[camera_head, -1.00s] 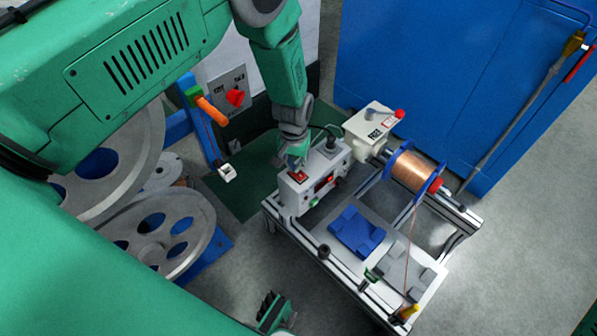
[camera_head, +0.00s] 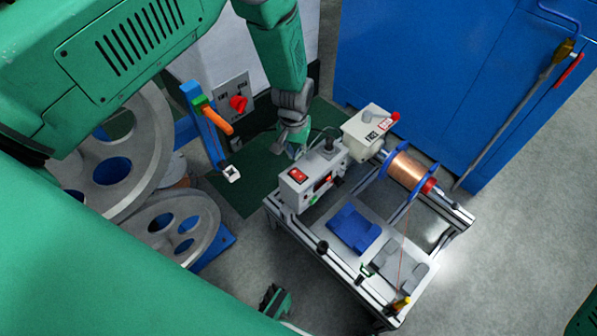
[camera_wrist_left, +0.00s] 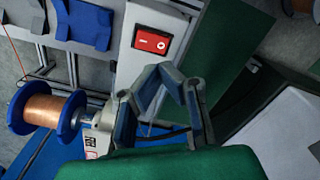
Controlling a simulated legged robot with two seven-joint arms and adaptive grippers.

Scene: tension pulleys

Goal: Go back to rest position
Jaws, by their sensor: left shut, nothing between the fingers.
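My left gripper (camera_head: 291,146) hangs from the upper middle of the head view, just behind and left of the grey control box (camera_head: 312,178) with the red switch (camera_head: 298,175). In the left wrist view the left gripper's fingers (camera_wrist_left: 165,72) are shut with nothing held, and the red switch (camera_wrist_left: 151,41) shows beyond them. I cannot tell from the head view whether the gripper touches the box, but a small gap seems to show. A green gripper part (camera_head: 274,300) shows at the bottom of the head view; its fingers cannot be made out.
Large grey pulleys (camera_head: 170,222) and an orange-handled lever (camera_head: 216,121) stand left. A blue cabinet (camera_head: 440,80) stands behind.

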